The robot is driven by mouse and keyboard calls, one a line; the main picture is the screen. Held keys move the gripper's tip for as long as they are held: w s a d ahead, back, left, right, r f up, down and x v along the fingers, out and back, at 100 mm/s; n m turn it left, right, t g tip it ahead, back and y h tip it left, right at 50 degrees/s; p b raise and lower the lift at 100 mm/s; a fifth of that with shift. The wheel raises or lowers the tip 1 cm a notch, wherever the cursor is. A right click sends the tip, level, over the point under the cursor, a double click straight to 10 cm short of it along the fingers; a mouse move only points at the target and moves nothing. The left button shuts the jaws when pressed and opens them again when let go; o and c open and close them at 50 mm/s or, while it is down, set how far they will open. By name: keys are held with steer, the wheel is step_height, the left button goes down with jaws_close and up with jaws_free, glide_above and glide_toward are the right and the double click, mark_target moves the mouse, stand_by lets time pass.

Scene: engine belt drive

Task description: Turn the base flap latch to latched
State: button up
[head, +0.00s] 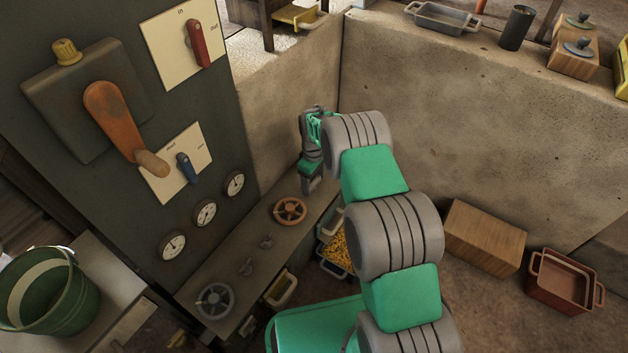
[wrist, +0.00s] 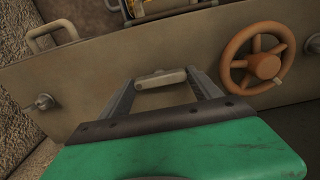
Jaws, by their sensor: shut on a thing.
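The base flap latch (wrist: 161,78) looks like a small beige rounded bar on a flat brown panel (wrist: 95,75). In the wrist view it lies crosswise, slightly tilted, between the tips of my gripper (wrist: 161,76). The two grey fingers meet its two ends, and my gripper is shut on it. In the head view my gripper (head: 311,183) points down at the far end of the brown ledge, near the wall corner. The latch cannot be made out there. No latched or unlatched marking is readable.
An orange handwheel (wrist: 262,65) is right of my gripper, and a metal knob (wrist: 43,102) is at left. Bins with yellow contents (head: 338,248) stand beside the ledge. A dark panel (head: 105,190) with levers and gauges rises at left. A wooden box (head: 486,237) and red crate (head: 563,284) are at right.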

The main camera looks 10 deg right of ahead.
mark_target(313, 183)
steer(key=o, duration=1.4)
step_height(313, 183, up, 8)
steer(key=p, duration=0.3)
steer(key=shift+f, duration=0.1)
